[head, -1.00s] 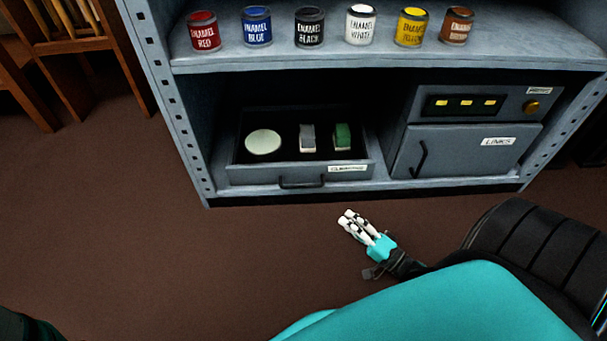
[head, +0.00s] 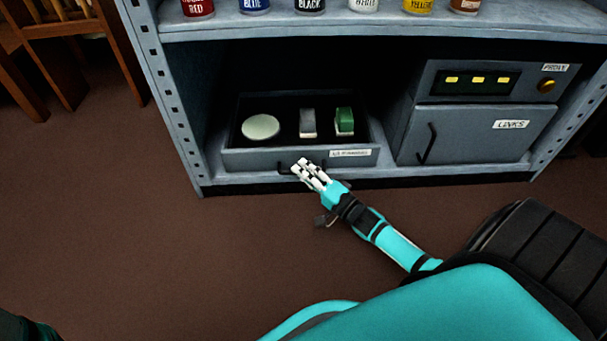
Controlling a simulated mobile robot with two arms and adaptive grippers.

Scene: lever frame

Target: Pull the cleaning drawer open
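The cleaning drawer (head: 245,159) is a grey open-topped tray in the lower left bay of the metal cabinet. Its front stands near the cabinet's front edge; I cannot tell how far out it is. It holds a pale round disc (head: 261,127), a grey-and-white block (head: 307,123) and a green-and-white block (head: 344,121). Its dark bar handle (head: 285,169) is partly hidden by my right gripper (head: 302,168). The white fingertips overlap the handle's right part; contact and finger gap are unclear. My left gripper is not in view.
A label (head: 350,154) sits on the drawer front, right of the handle. To the right are the LINKS door (head: 470,140) and a panel with yellow lights (head: 480,80). Paint cans (head: 310,5) stand on the shelf above. Wooden furniture (head: 70,45) is at left. The brown floor in front is clear.

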